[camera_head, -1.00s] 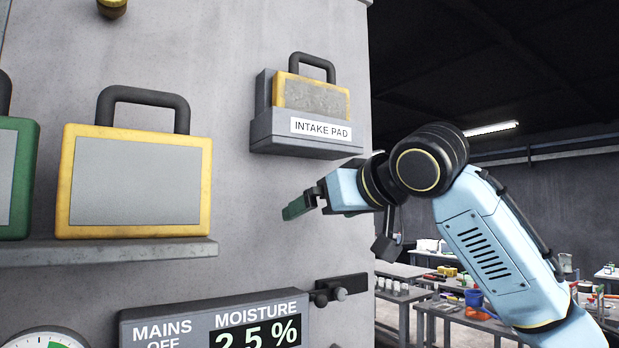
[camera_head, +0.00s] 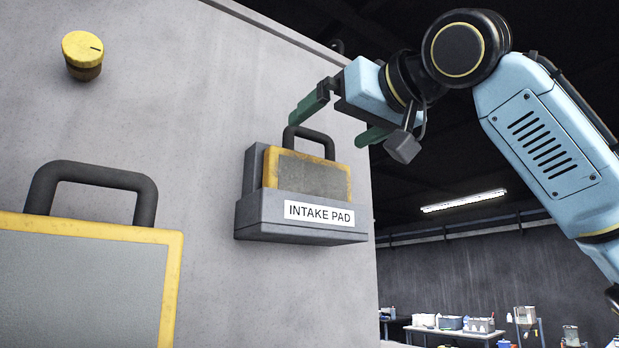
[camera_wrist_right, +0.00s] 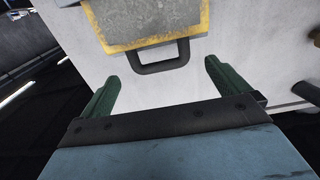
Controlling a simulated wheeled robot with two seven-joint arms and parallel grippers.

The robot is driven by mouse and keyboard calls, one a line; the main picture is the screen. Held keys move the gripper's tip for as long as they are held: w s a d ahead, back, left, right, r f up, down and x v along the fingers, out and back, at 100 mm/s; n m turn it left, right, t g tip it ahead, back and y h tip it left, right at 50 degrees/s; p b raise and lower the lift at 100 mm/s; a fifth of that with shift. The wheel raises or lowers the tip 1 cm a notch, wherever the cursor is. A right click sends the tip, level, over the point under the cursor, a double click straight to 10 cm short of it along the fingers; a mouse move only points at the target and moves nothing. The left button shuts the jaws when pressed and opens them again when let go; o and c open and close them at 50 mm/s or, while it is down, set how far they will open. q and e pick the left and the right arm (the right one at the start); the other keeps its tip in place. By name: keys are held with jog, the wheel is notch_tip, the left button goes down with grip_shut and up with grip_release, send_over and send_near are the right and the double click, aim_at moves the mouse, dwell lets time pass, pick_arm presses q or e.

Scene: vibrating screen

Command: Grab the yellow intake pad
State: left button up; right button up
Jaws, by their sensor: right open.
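The yellow-framed intake pad (camera_head: 311,176) has a worn grey face and a black handle (camera_head: 309,136). It sits upright in a grey wall holder (camera_head: 300,218) labelled INTAKE PAD. My right gripper (camera_head: 332,126) is just above the pad, its green fingers apart and pointing toward the wall and handle. In the right wrist view the open fingers (camera_wrist_right: 165,75) are on either side of the handle (camera_wrist_right: 158,62), with the handle slightly beyond the tips and not touching them. The pad also shows at the top of that view (camera_wrist_right: 148,22). My left gripper is not in view.
A larger yellow-framed pad (camera_head: 85,285) with a clean grey face and black handle is at the lower left. A yellow knob (camera_head: 82,55) is on the wall at the upper left. Tables with containers (camera_head: 450,330) stand in the far background.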

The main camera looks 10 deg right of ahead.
aim_at(311, 140)
jog(key=p+x, duration=0.1)
jog(key=x, duration=0.1)
jog(key=p+x, duration=0.1)
jog(key=x, duration=0.1)
jog(key=p+x, duration=0.1)
jog(key=x, duration=0.1)
jog(key=shift+w+r, duration=0.4)
jog(key=shift+w+a+f, duration=0.1)
jog(key=shift+w+a, duration=0.1)
jog(key=shift+w, duration=0.2)
jog(key=shift+s, duration=0.1)
jog(key=c, duration=1.2)
